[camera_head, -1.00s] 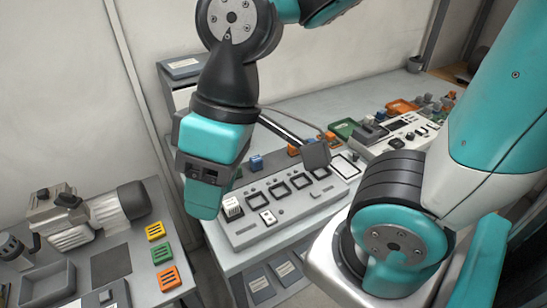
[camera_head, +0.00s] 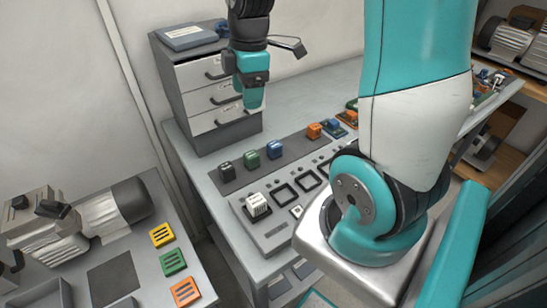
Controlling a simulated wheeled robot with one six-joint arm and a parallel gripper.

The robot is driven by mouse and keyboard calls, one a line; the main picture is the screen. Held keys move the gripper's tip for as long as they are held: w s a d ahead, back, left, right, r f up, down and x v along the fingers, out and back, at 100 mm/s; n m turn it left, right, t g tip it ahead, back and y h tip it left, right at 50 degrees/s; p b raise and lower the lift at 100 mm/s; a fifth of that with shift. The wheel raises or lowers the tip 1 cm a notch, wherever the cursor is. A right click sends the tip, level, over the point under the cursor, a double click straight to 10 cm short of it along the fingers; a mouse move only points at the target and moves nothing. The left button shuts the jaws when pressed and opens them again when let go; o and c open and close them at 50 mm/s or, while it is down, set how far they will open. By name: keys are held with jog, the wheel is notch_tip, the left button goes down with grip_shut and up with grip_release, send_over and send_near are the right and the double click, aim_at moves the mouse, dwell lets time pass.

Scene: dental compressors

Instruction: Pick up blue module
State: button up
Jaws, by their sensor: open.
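A small blue module (camera_head: 274,149) stands on a dark mat on the bench, between a green module (camera_head: 251,160) and an orange module (camera_head: 314,131). My gripper (camera_head: 253,103) hangs above and behind the blue module, in front of the drawer cabinet. It points down, is open and appears empty, and is apart from the modules. Its fingertips are small and hard to make out in this view.
A dark module (camera_head: 227,172) stands at the mat's left end. A panel with square slots lies in front, with a white module (camera_head: 258,204) in its left slot. The drawer cabinet (camera_head: 188,77) stands behind. My own arm hides the bench's right part.

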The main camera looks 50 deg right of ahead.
jog(key=d+f+n+b, duration=0.15)
jog(key=d+f, duration=0.25)
jog(key=d, duration=0.4)
jog(key=p, duration=0.1)
send_over(275, 144)
jog(key=shift+n+g+h, duration=0.25)
jog(key=shift+g+h, duration=0.05)
jog(key=shift+h, duration=0.1)
jog(key=f, duration=1.1)
jog(key=shift+s+a, duration=0.15)
jog(key=shift+a, duration=0.1)
jog(key=shift+w+d+f+p, duration=0.15)
jog(key=shift+f+p, duration=0.2)
jog(key=shift+f, duration=1.25)
jog(key=shift+w+d+f+p, duration=0.1)
jog(key=shift+f+p, duration=0.25)
jog(key=shift+f, duration=1.2)
jog(key=c, duration=1)
jog(key=shift+r, duration=0.1)
